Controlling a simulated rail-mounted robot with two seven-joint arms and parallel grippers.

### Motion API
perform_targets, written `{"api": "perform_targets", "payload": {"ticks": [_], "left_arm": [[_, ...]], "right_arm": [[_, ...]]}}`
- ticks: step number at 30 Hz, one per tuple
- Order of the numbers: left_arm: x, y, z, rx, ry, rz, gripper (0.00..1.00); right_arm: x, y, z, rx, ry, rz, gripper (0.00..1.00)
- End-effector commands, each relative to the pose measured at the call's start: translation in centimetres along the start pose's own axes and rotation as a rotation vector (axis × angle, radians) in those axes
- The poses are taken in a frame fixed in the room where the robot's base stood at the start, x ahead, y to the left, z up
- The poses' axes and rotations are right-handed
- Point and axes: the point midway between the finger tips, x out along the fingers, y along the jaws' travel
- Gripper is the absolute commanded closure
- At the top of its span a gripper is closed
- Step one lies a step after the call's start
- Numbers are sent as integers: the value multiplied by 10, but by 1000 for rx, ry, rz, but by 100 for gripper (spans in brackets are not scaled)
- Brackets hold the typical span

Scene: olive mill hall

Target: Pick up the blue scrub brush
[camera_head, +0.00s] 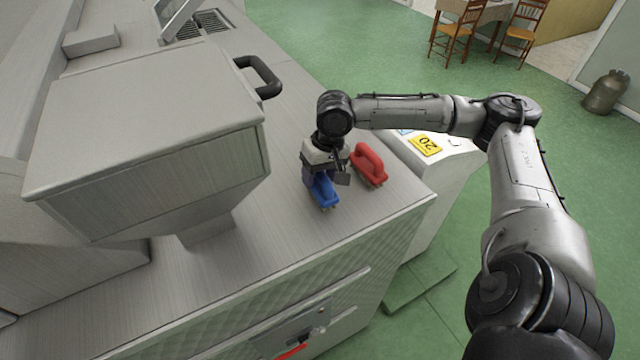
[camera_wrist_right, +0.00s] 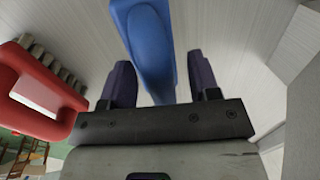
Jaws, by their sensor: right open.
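The blue scrub brush (camera_head: 324,190) lies on the metal machine top, partly hidden under my right gripper (camera_head: 326,183) in the head view. In the right wrist view the blue brush (camera_wrist_right: 146,40) runs between the two dark fingers of the gripper (camera_wrist_right: 162,82). The fingers stand on either side of its handle, with a gap showing on both sides. The right gripper is open. My left gripper is in neither view.
A red brush (camera_head: 369,166) lies just right of the blue one; it also shows at the left of the right wrist view (camera_wrist_right: 38,95). A large metal hopper (camera_head: 150,130) with a black handle (camera_head: 262,77) stands to the left. The machine top (camera_head: 290,225) is clear in front.

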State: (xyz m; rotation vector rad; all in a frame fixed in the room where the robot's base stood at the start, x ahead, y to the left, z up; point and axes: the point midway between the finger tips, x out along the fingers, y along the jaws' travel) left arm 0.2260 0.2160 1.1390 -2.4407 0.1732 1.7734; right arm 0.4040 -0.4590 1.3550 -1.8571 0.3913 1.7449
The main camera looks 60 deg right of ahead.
Motion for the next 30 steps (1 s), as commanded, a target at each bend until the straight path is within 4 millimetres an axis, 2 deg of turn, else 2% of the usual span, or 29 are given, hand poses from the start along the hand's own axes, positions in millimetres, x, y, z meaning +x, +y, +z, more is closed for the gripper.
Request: {"api": "perform_targets", "payload": {"ticks": [3, 20, 30], "left_arm": [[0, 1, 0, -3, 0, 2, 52], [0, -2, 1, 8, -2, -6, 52], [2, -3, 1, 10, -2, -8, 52]], "right_arm": [[0, 0, 0, 0, 0, 0, 46], [0, 0, 0, 0, 0, 0, 100], [-7, -2, -1, 0, 2, -2, 100]]}}
